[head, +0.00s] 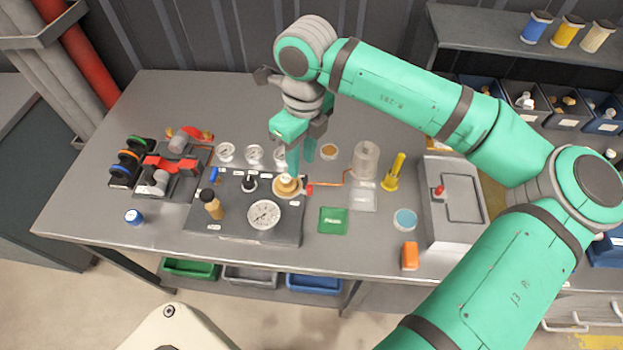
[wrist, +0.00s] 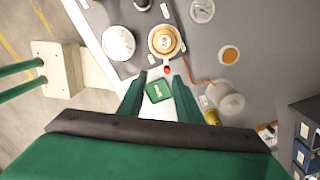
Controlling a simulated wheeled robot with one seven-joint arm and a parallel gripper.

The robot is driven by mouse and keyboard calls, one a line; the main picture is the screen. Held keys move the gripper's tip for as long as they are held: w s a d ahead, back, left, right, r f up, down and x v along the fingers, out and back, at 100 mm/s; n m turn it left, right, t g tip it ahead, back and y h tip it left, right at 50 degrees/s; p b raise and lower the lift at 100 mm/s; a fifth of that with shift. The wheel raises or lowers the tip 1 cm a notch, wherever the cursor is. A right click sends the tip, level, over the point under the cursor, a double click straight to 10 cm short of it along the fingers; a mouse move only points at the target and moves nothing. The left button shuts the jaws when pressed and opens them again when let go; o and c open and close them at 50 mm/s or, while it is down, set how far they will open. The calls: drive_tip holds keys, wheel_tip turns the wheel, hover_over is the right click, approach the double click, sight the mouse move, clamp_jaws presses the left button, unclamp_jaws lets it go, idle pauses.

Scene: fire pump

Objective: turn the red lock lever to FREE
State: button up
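A small red knob (head: 309,190) sticks out on the right side of a round brass dial (head: 286,187) on the dark panel (head: 230,226); it looks like the red lock lever. In the wrist view the red knob (wrist: 167,69) points from the dial (wrist: 163,40) towards my gripper, close to the line between the fingertips. My gripper (head: 301,168) is open and empty, above and just behind the dial; its fingers (wrist: 160,76) also show in the wrist view. The lettering by the lever is too small to read.
A large gauge (head: 264,215), a black knob (head: 249,184) and a tan-handled part (head: 212,205) crowd the panel. A green square (head: 333,220), a clear cylinder (head: 365,160) and a yellow part (head: 394,172) stand to the right. A grey box (head: 455,215) carries another red lever (head: 439,191).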

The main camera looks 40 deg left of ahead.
sight(309, 187)
drive_tip(key=f, duration=0.3)
drive_tip(key=w+f, duration=0.1)
drive_tip(key=f, duration=0.3)
drive_tip(key=d+f, duration=0.1)
drive_tip(key=f, duration=0.2)
drive_tip(key=shift+w+f, duration=0.2)
drive_tip(key=shift+f, duration=0.05)
clamp_jaws()
